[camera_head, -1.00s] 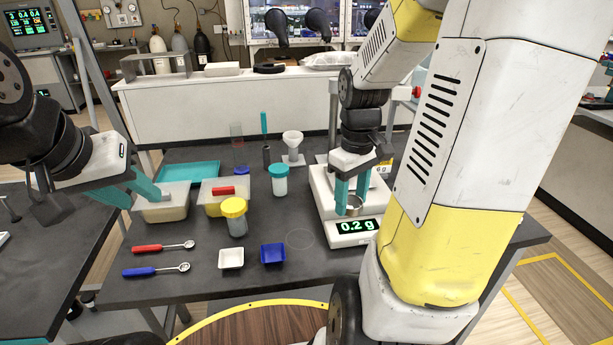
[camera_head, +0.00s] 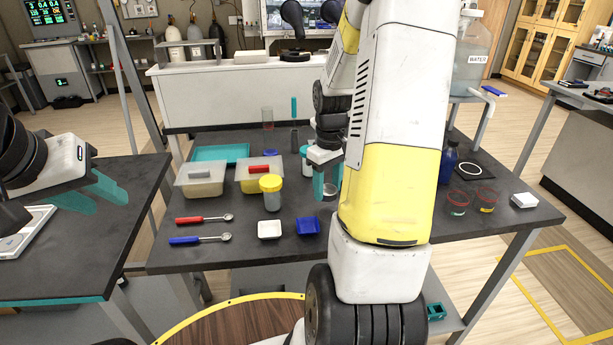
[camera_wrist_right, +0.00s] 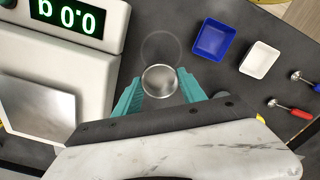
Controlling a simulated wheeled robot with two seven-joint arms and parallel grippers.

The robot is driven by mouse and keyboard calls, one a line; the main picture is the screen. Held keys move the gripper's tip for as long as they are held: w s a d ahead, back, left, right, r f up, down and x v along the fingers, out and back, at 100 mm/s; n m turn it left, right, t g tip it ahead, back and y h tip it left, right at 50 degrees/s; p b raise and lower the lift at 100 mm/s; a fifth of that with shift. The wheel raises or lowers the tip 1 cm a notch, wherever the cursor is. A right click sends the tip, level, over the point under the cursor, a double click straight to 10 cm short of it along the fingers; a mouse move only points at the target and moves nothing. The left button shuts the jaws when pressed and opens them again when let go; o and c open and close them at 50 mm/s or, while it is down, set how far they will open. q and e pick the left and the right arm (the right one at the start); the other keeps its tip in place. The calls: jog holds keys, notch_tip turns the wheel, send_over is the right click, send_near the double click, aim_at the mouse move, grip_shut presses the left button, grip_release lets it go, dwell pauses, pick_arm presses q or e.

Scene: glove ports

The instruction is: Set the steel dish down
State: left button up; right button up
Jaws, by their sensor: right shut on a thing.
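The steel dish (camera_wrist_right: 160,81), small, round and shiny, is between the teal fingers of my right gripper (camera_wrist_right: 158,92), which is shut on it. In the head view the dish (camera_head: 329,190) shows partly between the fingertips of my right gripper (camera_head: 328,184), beside my yellow and white arm. A faint ring mark (camera_wrist_right: 161,34) on the black table lies just beyond the dish in the wrist view, partly overlapped by it. I cannot tell the dish's height above the table. My left gripper (camera_head: 92,195) is open and empty at the far left.
The scale (camera_wrist_right: 108,45) reads 0.0 g, left of the dish in the wrist view. A blue tray (camera_wrist_right: 213,37) and white tray (camera_wrist_right: 260,58) are right of the ring. A yellow-lidded jar (camera_head: 271,188), tubs and two spoons stand further left. My arm hides much of the table.

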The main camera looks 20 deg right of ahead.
aim_at(326, 189)
jog(key=w, duration=0.1)
jog(key=w+d, duration=0.1)
jog(key=w, duration=0.1)
jog(key=shift+w+d+f, duration=0.2)
jog(key=shift+w, duration=0.05)
jog(key=shift+f, duration=1.75)
jog(key=shift+f, duration=0.1)
jog(key=o, duration=1.3)
jog(key=shift+o, duration=0.2)
